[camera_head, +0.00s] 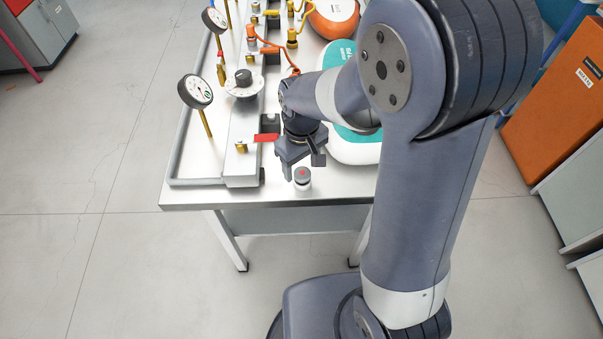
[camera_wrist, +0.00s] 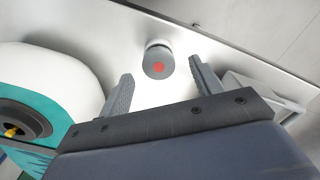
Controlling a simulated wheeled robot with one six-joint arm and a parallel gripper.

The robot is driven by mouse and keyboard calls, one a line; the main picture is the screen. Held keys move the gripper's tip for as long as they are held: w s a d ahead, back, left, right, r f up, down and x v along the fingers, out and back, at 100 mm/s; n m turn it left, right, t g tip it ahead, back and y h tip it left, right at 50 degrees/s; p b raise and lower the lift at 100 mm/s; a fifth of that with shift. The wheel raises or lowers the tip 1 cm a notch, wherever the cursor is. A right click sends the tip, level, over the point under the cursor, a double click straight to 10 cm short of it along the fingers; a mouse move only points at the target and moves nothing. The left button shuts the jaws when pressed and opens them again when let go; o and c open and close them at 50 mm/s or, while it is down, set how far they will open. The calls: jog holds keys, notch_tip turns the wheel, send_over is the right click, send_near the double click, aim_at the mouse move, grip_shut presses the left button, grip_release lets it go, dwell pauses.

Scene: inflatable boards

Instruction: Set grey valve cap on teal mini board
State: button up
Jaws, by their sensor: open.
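The grey valve cap (camera_head: 303,179) stands upright near the table's front edge, with a red dot on its top. In the wrist view the cap (camera_wrist: 158,60) lies just beyond and between the fingertips, apart from them. My gripper (camera_head: 301,165) is open and empty, pointing down just behind the cap; both fingers (camera_wrist: 160,77) show in the wrist view. The teal mini board (camera_head: 352,150) is white and teal and lies right of my gripper, partly hidden by my arm. In the wrist view it is at the left (camera_wrist: 58,72), with a dark round valve opening (camera_wrist: 22,125).
The metal table (camera_head: 230,197) carries a grey rig (camera_head: 243,150) with gauges (camera_head: 195,91), brass fittings and hoses left of my gripper. An orange board (camera_head: 335,18) lies at the back. Cabinets (camera_head: 560,100) stand at the right. Bare tabletop surrounds the cap.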

aim_at(302, 173)
notch_tip(302, 173, down, 3)
jog(key=shift+d+f, duration=0.1)
jog(key=c, duration=1.1)
